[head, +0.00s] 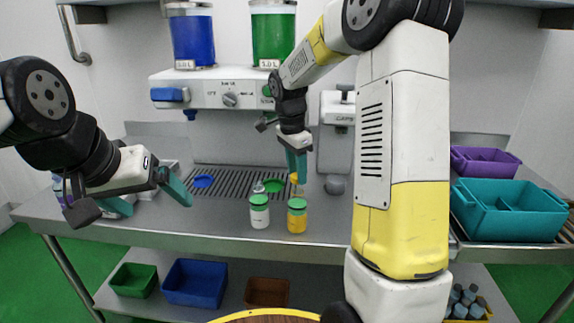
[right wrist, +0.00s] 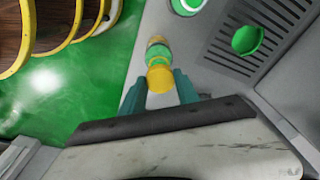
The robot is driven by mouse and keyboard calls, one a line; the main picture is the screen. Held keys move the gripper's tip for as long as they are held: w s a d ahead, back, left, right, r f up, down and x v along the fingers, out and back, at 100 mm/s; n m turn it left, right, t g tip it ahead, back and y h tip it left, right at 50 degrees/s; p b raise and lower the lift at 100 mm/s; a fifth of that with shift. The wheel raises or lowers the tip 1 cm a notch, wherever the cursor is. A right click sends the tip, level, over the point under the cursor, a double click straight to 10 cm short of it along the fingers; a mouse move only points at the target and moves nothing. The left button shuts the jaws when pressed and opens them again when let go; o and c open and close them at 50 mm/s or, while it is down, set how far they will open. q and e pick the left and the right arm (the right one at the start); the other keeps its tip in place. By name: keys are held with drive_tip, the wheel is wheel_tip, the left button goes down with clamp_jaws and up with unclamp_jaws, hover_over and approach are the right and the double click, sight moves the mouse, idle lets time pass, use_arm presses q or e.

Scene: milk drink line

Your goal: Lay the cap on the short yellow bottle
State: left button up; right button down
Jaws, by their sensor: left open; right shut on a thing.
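The short yellow bottle (head: 297,222) stands upright on the counter's front part, with a green band at its top. My right gripper (head: 296,172) is above it, pointing down, shut on a small yellow cap (right wrist: 160,78). In the right wrist view the cap sits between the two teal fingertips, with the green and yellow of the bottle (right wrist: 157,50) just beyond it. In the head view the cap is mostly hidden by the fingers; whether it touches the bottle I cannot tell. My left gripper (head: 150,196) is open and empty at the left, over the counter.
A white bottle with green top (head: 259,216) stands close left of the yellow bottle. Behind are a drain grate (head: 235,181) with blue and green discs, and a grey cup (head: 335,185). Teal (head: 510,212) and purple (head: 484,161) bins stand at the right.

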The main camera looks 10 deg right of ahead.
drive_tip(key=shift+f, duration=1.2)
drive_tip(key=shift+f, duration=0.1)
drive_tip(key=c, duration=0.8)
unclamp_jaws()
drive_tip(key=r, duration=0.7)
drive_tip(key=shift+s+a+r, duration=0.15)
drive_tip(key=shift+a+r, duration=0.15)
drive_tip(key=shift+a, duration=0.1)
drive_tip(key=shift+r, duration=0.1)
